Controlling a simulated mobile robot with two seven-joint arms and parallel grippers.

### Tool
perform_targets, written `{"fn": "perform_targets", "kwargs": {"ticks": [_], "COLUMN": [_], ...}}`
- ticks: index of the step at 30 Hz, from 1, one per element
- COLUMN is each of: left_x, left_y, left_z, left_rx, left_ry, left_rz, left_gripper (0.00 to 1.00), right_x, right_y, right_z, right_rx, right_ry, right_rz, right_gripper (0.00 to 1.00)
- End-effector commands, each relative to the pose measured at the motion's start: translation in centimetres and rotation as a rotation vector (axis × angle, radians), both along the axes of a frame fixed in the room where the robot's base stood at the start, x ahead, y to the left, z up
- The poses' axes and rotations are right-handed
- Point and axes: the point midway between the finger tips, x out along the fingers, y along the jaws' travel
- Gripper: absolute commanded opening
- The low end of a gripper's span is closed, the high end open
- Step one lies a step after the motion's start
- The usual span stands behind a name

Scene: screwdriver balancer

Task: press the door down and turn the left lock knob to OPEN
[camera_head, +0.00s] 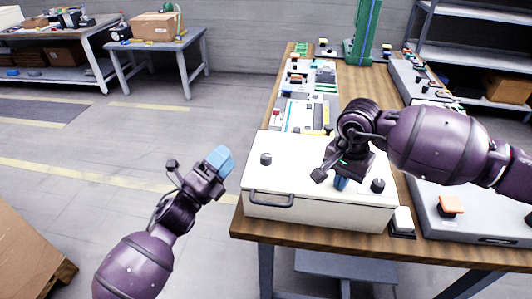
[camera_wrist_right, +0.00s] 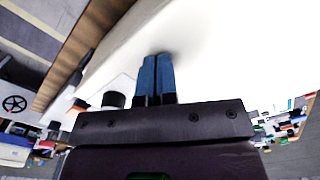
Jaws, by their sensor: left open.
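The white box with a flat door (camera_head: 300,175) stands on the wooden table, with a black handle (camera_head: 270,199) on its front. The left lock knob (camera_head: 266,158), black and round, stands on the left of the box top. The right knob (camera_head: 378,185) is at its right. My right gripper (camera_head: 341,184) points down at the door, left of the right knob. Its blue fingers (camera_wrist_right: 157,78) look together with nothing between them, at or very near the white surface; contact is uncertain. My left gripper (camera_head: 221,160) is open and empty, left of the box, off the table edge.
A black and white switch (camera_head: 402,222) sits by the box's right front corner. A grey panel with an orange button (camera_head: 451,206) is further right. Panels with small parts (camera_head: 305,110) lie behind the box. Free floor is left of the table.

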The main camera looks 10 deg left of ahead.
Motion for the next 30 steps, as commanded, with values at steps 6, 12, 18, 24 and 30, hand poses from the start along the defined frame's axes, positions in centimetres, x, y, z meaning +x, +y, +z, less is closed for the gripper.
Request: {"fn": "perform_targets", "kwargs": {"ticks": [6, 12, 18, 24, 30], "left_x": [1.9, 1.8, 1.1, 0.3, 0.1], "left_y": [-5.2, -10.9, -15.6, -18.7, -20.1], "left_z": [5.7, 8.7, 10.2, 10.7, 10.5], "left_rx": [0.249, 0.38, 0.52, 0.688, 0.885], "left_ry": [-0.317, -0.483, -0.605, -0.701, -0.768], "left_rz": [-0.125, -0.321, -0.528, -0.721, -0.893], "left_gripper": [0.59, 0.59, 0.59, 0.59, 0.59], "right_x": [-0.2, -0.2, -0.2, -0.2, -0.2], "right_y": [-0.1, -0.1, -0.1, -0.1, -0.1], "right_z": [-0.4, -0.4, -0.4, -0.5, -0.5], "right_rx": [-0.003, -0.003, -0.003, -0.004, -0.004], "right_ry": [0.006, 0.006, 0.006, 0.008, 0.008], "right_rz": [0.0, 0.0, 0.0, 0.0, 0.0], "right_gripper": [0.0, 0.0, 0.0, 0.0, 0.0]}}
